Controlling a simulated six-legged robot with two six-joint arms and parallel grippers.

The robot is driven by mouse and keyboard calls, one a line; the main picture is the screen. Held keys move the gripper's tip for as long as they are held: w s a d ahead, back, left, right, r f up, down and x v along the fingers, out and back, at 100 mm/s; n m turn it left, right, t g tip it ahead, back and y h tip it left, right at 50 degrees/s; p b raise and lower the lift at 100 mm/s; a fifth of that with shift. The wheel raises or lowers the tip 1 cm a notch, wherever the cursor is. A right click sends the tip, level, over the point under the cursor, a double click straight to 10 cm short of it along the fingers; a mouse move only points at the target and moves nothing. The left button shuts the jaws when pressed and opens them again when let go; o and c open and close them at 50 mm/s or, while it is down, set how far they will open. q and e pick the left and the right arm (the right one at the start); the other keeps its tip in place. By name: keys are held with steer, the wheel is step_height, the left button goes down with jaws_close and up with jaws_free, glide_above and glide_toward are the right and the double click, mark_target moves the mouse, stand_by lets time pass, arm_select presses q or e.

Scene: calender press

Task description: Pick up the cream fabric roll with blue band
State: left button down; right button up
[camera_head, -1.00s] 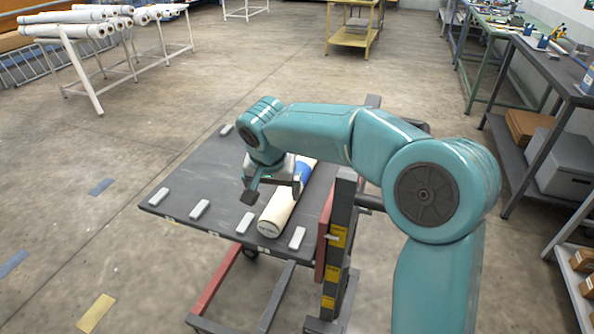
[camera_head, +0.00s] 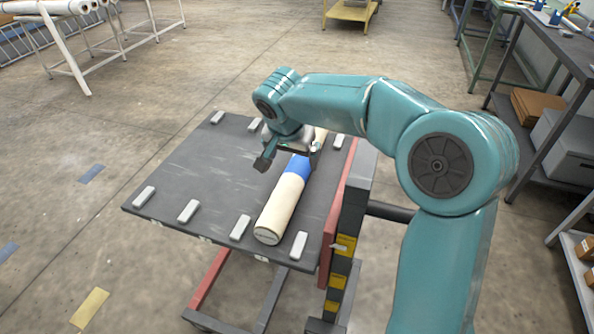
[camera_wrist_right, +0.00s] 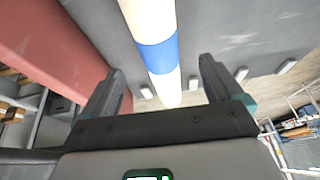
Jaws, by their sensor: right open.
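The cream fabric roll (camera_head: 281,205) with a blue band (camera_head: 293,169) lies lengthwise on a dark grey platform (camera_head: 190,168). Its far end is partly hidden behind my right gripper (camera_head: 289,160). My right gripper is open and empty, above the far part of the roll, beyond or near the blue band. In the right wrist view the roll (camera_wrist_right: 147,18) and its blue band (camera_wrist_right: 157,56) run between the two spread fingers (camera_wrist_right: 160,85), apart from both. My left gripper is not in view.
Several light grey blocks (camera_head: 189,211) sit along the platform's edges. A dark post with yellow labels (camera_head: 345,245) and a red panel stand at its right. White racks with rolls (camera_head: 62,7) are at the far left; workbenches (camera_head: 560,55) line the right. Floor to the left is open.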

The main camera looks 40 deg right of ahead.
mark_target(297, 166)
steer(key=shift+x, duration=1.1)
steer(key=shift+s+f, duration=0.1)
steer(key=shift+f, duration=0.45)
steer(key=x, duration=0.6)
steer(key=shift+d+r, duration=0.2)
steer(key=shift+d, duration=0.1)
steer(key=shift+r, duration=0.1)
steer(key=c, duration=1.4)
